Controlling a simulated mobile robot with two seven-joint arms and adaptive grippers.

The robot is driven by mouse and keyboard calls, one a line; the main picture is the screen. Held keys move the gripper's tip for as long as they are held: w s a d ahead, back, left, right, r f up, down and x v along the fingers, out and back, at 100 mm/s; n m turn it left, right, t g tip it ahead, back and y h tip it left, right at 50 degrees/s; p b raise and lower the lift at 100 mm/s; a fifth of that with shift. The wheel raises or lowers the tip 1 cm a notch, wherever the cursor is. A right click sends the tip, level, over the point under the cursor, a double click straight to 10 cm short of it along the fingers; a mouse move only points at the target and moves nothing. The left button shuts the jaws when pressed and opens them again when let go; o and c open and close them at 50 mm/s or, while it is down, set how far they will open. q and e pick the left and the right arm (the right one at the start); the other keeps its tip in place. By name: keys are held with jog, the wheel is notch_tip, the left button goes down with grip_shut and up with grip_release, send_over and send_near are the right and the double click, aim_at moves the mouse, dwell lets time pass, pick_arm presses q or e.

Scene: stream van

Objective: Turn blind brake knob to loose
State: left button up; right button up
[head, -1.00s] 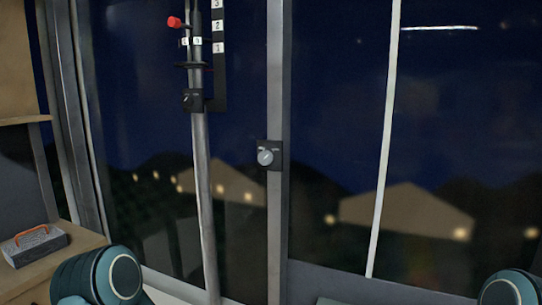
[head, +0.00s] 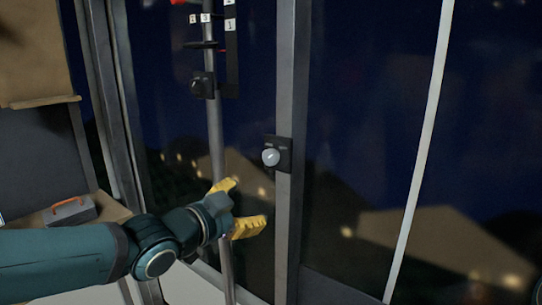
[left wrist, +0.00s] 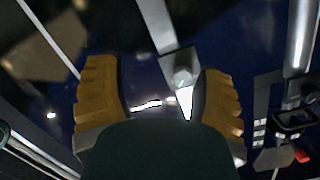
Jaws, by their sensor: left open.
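A round pale grey knob (head: 271,157) sits on a small black plate (head: 284,152) fixed to the upright window post; its markings are too small to read. A second dark control box (head: 203,85) is on the thin pole to the left. I cannot tell from labels which is the blind brake. My left gripper (head: 247,205), with yellow fingers, is open and empty, below and left of the grey knob, apart from it. In the left wrist view, the grey knob (left wrist: 183,76) appears between the open fingers, nearer the right one. My right gripper is not in view.
A thin vertical pole (head: 216,135) stands left of the post, passing close behind my left gripper. It carries number tags and a red end piece (head: 180,3). A grey toolbox (head: 70,211) with an orange handle rests on a wooden surface at left. Dark window panes fill the background.

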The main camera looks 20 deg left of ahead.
pick_arm(q)
jog(key=m+t, duration=0.1)
jog(key=t, duration=0.1)
send_near(268, 158)
jog(key=a+v, duration=0.1)
jog(key=v, duration=0.2)
jog(key=shift+h, duration=0.3)
jog(key=x, duration=1.4)
jog(key=shift+w+d+f+b, duration=0.1)
jog(key=shift+d+f+b, duration=0.1)
jog(key=shift+d+b, duration=0.15)
jog(key=shift+a, duration=0.1)
jog(key=shift+c, duration=0.2)
grip_shut()
